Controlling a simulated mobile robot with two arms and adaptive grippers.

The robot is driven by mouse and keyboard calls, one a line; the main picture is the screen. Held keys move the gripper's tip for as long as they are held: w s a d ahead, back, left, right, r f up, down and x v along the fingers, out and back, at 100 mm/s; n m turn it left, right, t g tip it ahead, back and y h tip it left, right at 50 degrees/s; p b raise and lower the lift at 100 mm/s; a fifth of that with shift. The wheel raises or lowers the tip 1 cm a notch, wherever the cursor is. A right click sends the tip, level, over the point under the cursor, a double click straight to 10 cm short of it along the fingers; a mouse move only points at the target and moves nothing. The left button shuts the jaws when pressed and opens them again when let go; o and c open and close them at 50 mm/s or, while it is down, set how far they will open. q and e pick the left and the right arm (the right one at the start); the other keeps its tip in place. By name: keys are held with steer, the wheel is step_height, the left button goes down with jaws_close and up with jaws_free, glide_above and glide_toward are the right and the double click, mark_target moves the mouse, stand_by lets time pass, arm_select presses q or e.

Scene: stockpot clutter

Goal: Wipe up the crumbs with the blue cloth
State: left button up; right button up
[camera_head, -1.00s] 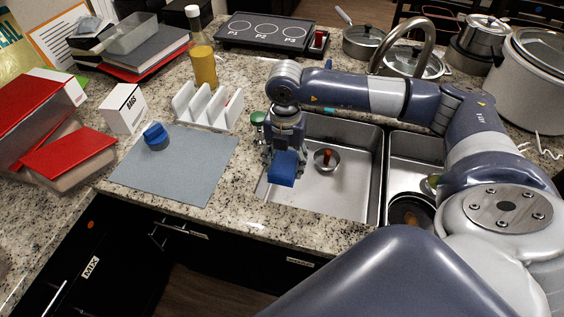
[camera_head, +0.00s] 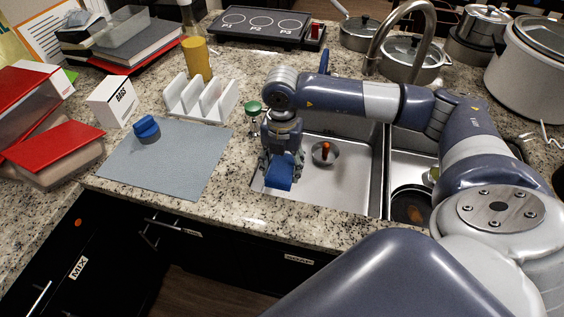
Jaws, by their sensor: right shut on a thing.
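My right gripper (camera_head: 282,163) points down at the left edge of the sink, near the front. It is shut on the blue cloth (camera_head: 279,176), which shows as a folded blue piece below the fingers. I cannot tell whether the cloth touches the counter or sink rim. No crumbs can be told apart from the speckled counter (camera_head: 215,205). My left gripper is not in view.
The sink (camera_head: 330,185) holds a drain piece with a red-brown top (camera_head: 325,151). Left are a grey mat (camera_head: 180,165) with a blue-lidded container (camera_head: 146,129), a white rack (camera_head: 200,100), a BAGS box (camera_head: 112,103) and red books (camera_head: 60,150). A green-topped item (camera_head: 253,108) stands close behind the gripper.

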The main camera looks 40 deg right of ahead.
step_height(320, 180, down, 17)
steer(key=b, duration=1.3)
steer(key=shift+f+b, duration=0.55)
steer(key=shift+f, duration=0.2)
stand_by(0.3)
steer(key=shift+w+d+r+b, duration=0.15)
steer(key=shift+w+d+b, duration=0.3)
steer(key=shift+w+d, duration=0.8)
steer(key=shift+s+d, duration=0.1)
steer(key=shift+w+d, duration=0.25)
steer(key=shift+d, duration=0.05)
steer(key=shift+w+d+f+b, duration=0.2)
steer(key=shift+w+d+b, duration=0.4)
steer(key=shift+w+d, duration=0.25)
steer(key=shift+d, duration=0.15)
